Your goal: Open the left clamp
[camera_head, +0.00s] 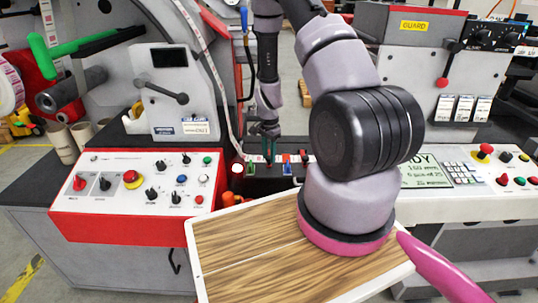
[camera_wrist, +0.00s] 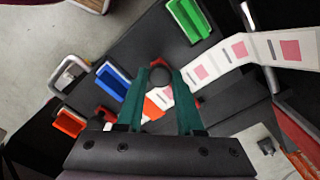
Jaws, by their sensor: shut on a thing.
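My gripper (camera_head: 269,150) reaches down to the dark splice area between the two control panels. In the wrist view its teal fingers (camera_wrist: 161,78) stand on either side of a small dark round knob with red beside it, and are shut on it. I take this red-and-black part to be the left clamp (camera_wrist: 158,64); most of it is hidden by the fingers. A green handle (camera_wrist: 190,20) and a blue handle (camera_wrist: 113,82) lie on opposite sides of it. In the head view the green handle (camera_head: 252,169) is left of my gripper and the blue handle (camera_head: 287,168) right.
A white label strip with pink marks (camera_wrist: 240,48) runs close beside the fingers. An orange handle (camera_wrist: 68,122) lies beyond the blue one. The red-edged left control panel (camera_head: 140,185) and the right panel (camera_head: 450,175) flank the area.

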